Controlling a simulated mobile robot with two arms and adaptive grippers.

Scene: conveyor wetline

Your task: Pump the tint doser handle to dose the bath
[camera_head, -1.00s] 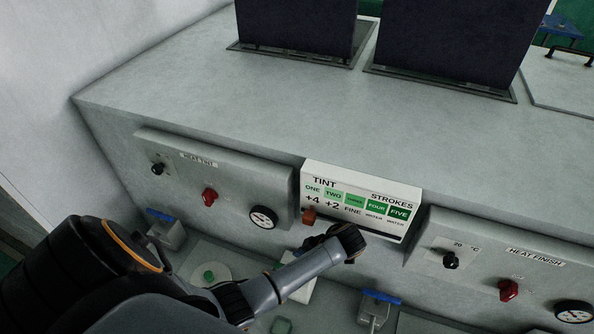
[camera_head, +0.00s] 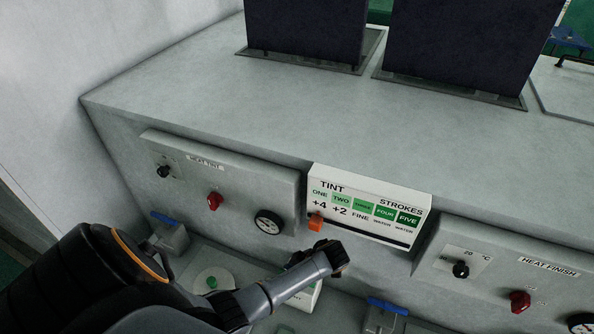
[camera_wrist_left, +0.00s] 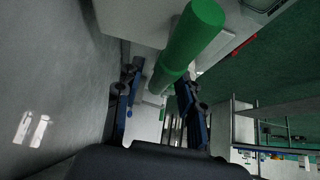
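The white tint panel (camera_head: 365,205) on the front of the grey housing reads TINT STROKES, with squares ONE to FIVE. An orange pointer (camera_head: 316,222) stands at its left end, below ONE and +4. In the left wrist view a thick green cylinder (camera_wrist_left: 190,38), apparently the doser handle, runs down to between the fingers. My left gripper (camera_wrist_left: 158,85) has its two blue-dark fingers spread apart, one on each side of the cylinder's lower end; I cannot tell whether they touch it. My right gripper is out of view.
A heat tint panel (camera_head: 225,175) with a red knob and gauge is at the left. A heat finish panel (camera_head: 510,270) is at the right. Blue-handled valves (camera_head: 388,306) and a green knob on a white disc (camera_head: 212,283) lie below, close to my arm.

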